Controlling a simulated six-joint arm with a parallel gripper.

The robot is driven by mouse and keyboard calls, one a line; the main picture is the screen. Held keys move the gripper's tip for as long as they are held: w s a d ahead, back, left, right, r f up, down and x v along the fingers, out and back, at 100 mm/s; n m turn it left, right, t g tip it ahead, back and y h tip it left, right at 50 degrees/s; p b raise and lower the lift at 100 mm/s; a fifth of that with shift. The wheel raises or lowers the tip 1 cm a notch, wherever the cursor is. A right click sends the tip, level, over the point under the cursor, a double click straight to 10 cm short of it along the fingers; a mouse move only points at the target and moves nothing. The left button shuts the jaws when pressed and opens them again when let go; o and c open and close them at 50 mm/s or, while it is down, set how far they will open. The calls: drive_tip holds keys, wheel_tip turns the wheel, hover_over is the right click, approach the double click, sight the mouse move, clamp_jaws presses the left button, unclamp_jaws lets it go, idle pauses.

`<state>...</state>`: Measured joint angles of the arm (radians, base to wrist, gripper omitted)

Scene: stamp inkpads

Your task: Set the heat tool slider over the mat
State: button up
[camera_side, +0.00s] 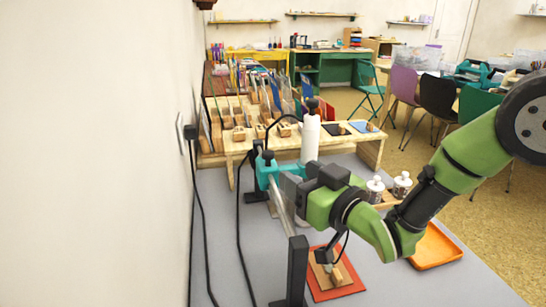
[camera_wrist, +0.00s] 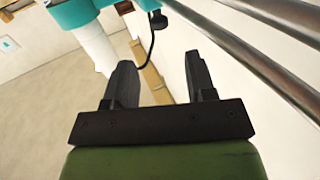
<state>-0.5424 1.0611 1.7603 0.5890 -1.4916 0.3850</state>
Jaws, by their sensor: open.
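The teal slider (camera_side: 268,172) sits at the far end of the metal rail, with the white heat tool (camera_side: 310,138) upright beside it. Both also show at the top left of the wrist view, the slider (camera_wrist: 78,12) and the heat tool (camera_wrist: 96,46). The red mat (camera_side: 318,293) lies at the near end, bearing a wooden card with a small block on it. My gripper (camera_wrist: 160,78) is open and empty in the wrist view, its fingers apart from the slider. In the side view my gripper is beside the rail, and its fingertips are hard to make out.
Metal rails (camera_wrist: 255,60) run close along the right of the wrist view. A black post (camera_side: 297,268) stands by the mat. A wooden shelf (camera_side: 280,149) with inkpads stands behind. Black cables hang at left.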

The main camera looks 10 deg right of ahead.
sight(271, 157)
drive_tip(key=shift+x, duration=4.35)
